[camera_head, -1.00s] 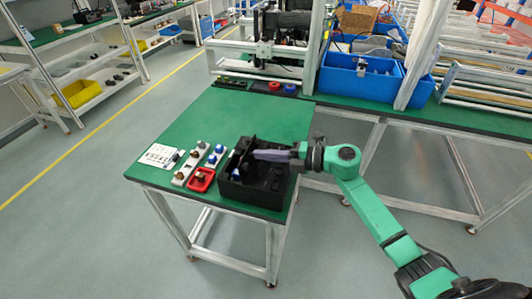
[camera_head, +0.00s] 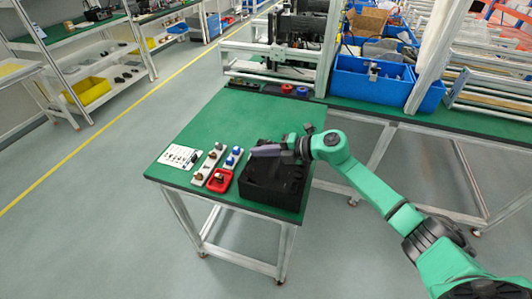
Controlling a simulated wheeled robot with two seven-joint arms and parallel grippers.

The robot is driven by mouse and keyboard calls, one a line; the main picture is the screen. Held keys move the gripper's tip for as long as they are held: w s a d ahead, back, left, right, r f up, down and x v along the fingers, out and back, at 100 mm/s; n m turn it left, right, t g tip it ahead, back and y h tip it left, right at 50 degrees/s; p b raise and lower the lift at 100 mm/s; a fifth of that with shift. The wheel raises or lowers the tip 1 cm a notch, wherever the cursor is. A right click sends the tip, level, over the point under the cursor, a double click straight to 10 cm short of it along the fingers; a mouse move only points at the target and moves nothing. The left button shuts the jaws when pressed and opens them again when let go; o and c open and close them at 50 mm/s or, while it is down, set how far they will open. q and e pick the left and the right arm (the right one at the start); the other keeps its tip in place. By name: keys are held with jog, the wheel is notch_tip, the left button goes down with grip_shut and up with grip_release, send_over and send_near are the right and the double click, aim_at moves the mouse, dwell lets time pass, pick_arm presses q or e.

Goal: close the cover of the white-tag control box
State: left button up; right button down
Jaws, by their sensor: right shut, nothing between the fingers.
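A black box (camera_head: 272,192) stands at the front right of the green table (camera_head: 232,120). Its inside and any white tag are too small or dark to make out, and I cannot tell surely whether its cover lies flat. My right gripper (camera_head: 255,151) reaches in from the right, over the far edge of the box. Its purple-grey fingers are shut with nothing between them, pointing left. I cannot tell whether they touch the box. My left gripper is out of view.
Left of the box are a red tray (camera_head: 219,181), a white switch panel with knobs (camera_head: 208,165), a panel with blue buttons (camera_head: 233,157) and a white card (camera_head: 179,157). Blue bins (camera_head: 365,85) stand on the bench behind. The table's middle is clear.

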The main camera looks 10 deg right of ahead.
jog(key=shift+x, duration=0.75)
dwell(0.9)
